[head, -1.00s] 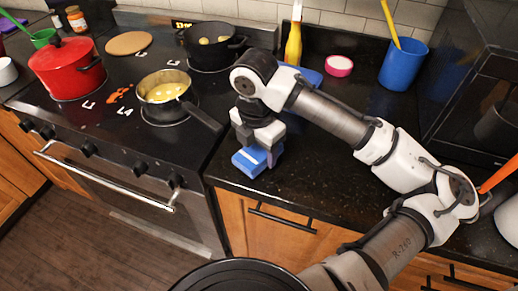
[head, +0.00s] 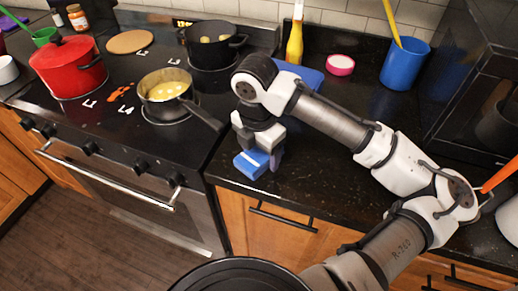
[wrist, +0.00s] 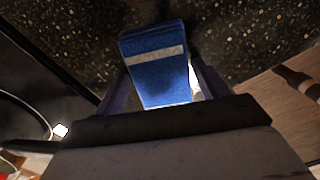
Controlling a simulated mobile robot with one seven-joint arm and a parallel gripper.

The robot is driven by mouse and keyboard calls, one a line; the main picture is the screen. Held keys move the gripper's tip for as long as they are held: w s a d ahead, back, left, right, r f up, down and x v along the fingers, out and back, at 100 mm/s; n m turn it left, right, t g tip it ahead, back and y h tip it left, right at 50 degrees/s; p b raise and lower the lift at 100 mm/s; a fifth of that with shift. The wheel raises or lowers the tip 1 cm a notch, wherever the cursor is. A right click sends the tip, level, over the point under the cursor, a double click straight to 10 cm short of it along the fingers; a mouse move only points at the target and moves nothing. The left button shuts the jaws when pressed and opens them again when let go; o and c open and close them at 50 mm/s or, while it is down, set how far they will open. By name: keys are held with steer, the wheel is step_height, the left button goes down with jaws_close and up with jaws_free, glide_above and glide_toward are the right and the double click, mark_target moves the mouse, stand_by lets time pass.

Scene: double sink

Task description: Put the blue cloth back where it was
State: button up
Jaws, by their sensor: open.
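The blue cloth (head: 250,163), folded with a pale stripe, is on the black counter near its front edge, just right of the stove. It also shows in the wrist view (wrist: 155,60), between my gripper's two fingers. My gripper (head: 262,150) is open and points down at the cloth. In the wrist view the fingers of my gripper (wrist: 163,88) stand on either side of the cloth. A finger hides part of the cloth in the head view.
The stove at the left holds a red pot (head: 67,67), a saucepan (head: 168,92) whose handle reaches toward the counter, and a black pot (head: 212,45). A blue container (head: 404,64), a pink bowl (head: 340,65) and a yellow bottle (head: 295,42) stand behind my arm.

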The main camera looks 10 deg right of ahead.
mark_target(258, 153)
steer(key=shift+s+f, duration=0.1)
steer(key=shift+f, duration=0.05)
step_height(258, 153, up, 13)
steer(key=shift+s+a+f, duration=0.15)
steer(key=shift+a+f, duration=0.05)
stand_by(0.6)
